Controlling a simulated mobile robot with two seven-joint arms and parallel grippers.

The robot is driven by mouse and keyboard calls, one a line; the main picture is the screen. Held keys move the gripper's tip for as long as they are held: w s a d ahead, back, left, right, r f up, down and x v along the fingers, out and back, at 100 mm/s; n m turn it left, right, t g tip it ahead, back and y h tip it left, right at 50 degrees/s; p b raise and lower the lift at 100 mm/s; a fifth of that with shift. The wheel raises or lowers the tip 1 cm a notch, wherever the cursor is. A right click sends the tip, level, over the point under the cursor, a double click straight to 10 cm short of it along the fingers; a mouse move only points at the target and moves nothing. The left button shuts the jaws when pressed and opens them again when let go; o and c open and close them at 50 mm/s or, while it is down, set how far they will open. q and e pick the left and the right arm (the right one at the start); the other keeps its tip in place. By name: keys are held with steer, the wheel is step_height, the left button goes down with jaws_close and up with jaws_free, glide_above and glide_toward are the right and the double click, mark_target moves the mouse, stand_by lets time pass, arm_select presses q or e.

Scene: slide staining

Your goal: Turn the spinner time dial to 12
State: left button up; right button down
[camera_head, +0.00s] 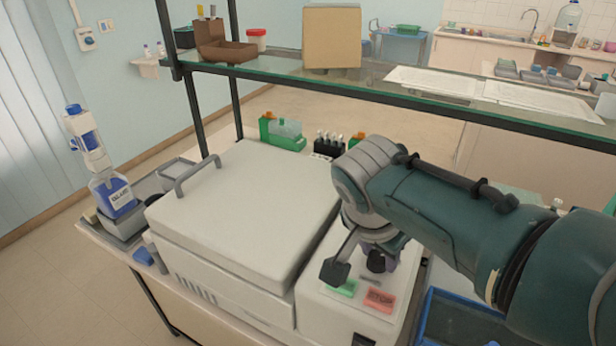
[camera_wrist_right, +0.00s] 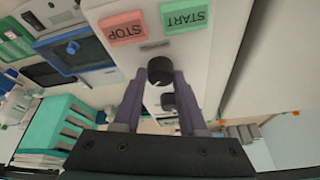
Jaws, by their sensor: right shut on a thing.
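The spinner (camera_head: 240,215) is a white machine with a closed lid and a control panel on its right side. A black dial (camera_head: 376,262) sits on the panel beyond the green START button and red STOP button. My right gripper (camera_wrist_right: 160,74) points down at the panel, with its purple fingers on either side of this dial (camera_wrist_right: 160,70), shut on it. A second black knob (camera_wrist_right: 168,101) shows between the fingers, farther from the buttons. The dial's setting and scale are not readable. My left gripper is not in view.
A glass shelf (camera_head: 420,95) crosses above the spinner and my right arm. A blue tray (camera_head: 460,318) lies right of the spinner. A bottle with a blue label (camera_head: 113,195) stands at the left, and a green box (camera_head: 283,134) stands behind the lid.

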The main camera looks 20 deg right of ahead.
steer(key=shift+c, duration=2.3)
jaws_free()
steer(key=shift+s+a+r+p, duration=0.1)
steer(key=shift+a+r+p, duration=0.15)
steer(key=shift+r, duration=0.3)
steer(key=p+v, duration=0.1)
steer(key=v, duration=0.7)
steer(key=shift+r, duration=0.35)
steer(key=shift+s, duration=0.15)
